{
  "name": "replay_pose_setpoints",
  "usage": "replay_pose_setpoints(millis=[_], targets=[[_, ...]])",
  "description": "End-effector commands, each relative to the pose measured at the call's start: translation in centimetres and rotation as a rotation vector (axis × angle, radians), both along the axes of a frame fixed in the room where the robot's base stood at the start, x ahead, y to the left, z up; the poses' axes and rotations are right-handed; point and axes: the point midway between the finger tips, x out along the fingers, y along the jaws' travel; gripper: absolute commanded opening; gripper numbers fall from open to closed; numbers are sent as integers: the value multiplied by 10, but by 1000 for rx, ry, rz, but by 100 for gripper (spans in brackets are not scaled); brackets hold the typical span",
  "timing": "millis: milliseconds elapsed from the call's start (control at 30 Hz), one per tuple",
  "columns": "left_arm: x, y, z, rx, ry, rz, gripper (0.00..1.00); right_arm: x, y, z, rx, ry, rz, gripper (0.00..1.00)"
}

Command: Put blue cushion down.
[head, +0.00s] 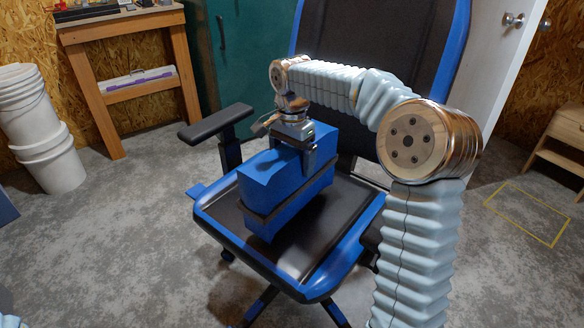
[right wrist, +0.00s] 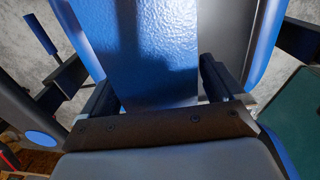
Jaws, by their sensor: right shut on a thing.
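The blue cushion (head: 272,186) is a block with a dark band around its side. It is at the seat of a black and blue office chair (head: 318,256), with its lower edge at or very near the seat; I cannot tell if it bears on it. My right gripper (head: 294,155) is above the cushion, shut on its far part. In the right wrist view the cushion (right wrist: 155,50) runs between the two dark fingers (right wrist: 158,92). My left gripper is not in view.
The chair's armrest (head: 216,122) stands left of the cushion, and its tall backrest (head: 385,50) rises behind. A wooden workbench (head: 122,25) and white buckets (head: 45,140) are at the left. A yellow floor outline (head: 527,212) and wooden stand (head: 565,135) are at the right.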

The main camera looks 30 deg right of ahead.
Motion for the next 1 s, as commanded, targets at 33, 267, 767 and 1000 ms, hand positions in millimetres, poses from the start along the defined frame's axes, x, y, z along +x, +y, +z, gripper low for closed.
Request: replay_pose_setpoints(millis=[33, 267, 767, 1000], targets=[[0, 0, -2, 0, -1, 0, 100, 0, -1, -9, -1, 2, 0, 20], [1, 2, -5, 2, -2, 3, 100, 0, 0, -30, 0, -1, 1, 20], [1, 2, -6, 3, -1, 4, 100, 0, 0, -33, 1, 1, 0, 100], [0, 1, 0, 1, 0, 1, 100, 0, 0, -10, 0, -2, -1, 100]])
